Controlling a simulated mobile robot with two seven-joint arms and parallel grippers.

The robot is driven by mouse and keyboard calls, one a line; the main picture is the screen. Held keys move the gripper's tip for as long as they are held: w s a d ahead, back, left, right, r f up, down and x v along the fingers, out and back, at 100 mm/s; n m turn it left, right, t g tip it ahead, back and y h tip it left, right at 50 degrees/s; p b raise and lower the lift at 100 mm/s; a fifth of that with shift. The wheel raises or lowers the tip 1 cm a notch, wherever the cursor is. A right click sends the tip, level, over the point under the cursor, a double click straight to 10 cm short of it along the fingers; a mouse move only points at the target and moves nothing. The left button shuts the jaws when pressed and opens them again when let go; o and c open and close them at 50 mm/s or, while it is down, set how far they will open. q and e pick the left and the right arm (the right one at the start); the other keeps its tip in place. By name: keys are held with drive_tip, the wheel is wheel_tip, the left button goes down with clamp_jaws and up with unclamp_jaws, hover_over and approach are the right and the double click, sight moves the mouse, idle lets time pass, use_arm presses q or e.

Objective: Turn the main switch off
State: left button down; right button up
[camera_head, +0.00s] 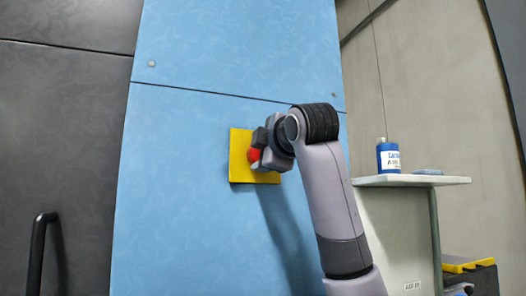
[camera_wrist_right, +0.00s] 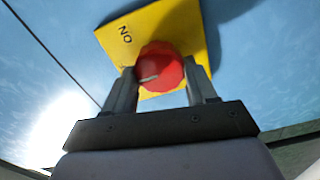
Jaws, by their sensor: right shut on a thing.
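The main switch is a red knob (camera_head: 254,156) on a yellow plate (camera_head: 238,150) fixed to a blue panel. The knob also shows in the right wrist view (camera_wrist_right: 160,68), and the word "ON" is on the yellow plate (camera_wrist_right: 122,38) at its upper left there. A pale line marks the knob's face. My right gripper (camera_head: 262,155) is at the plate, and in the wrist view its two fingers stand on either side of the knob, shut on it. The right gripper covers part of the plate in the head view. My left gripper is not in view.
The blue panel (camera_head: 190,200) is flat and clear around the plate. A black handle (camera_head: 38,250) is on the dark door at left. A small shelf (camera_head: 400,181) with a blue bottle (camera_head: 388,157) stands right of my right arm.

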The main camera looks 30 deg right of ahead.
drive_tip(key=shift+f+n, duration=0.1)
drive_tip(key=shift+n, duration=0.2)
drive_tip(key=o, duration=1.1)
drive_tip(key=shift+c, duration=0.2)
drive_tip(key=shift+s, duration=0.1)
drive_tip(key=b+v, duration=0.2)
drive_tip(key=v, duration=0.5)
drive_tip(key=shift+b, duration=0.3)
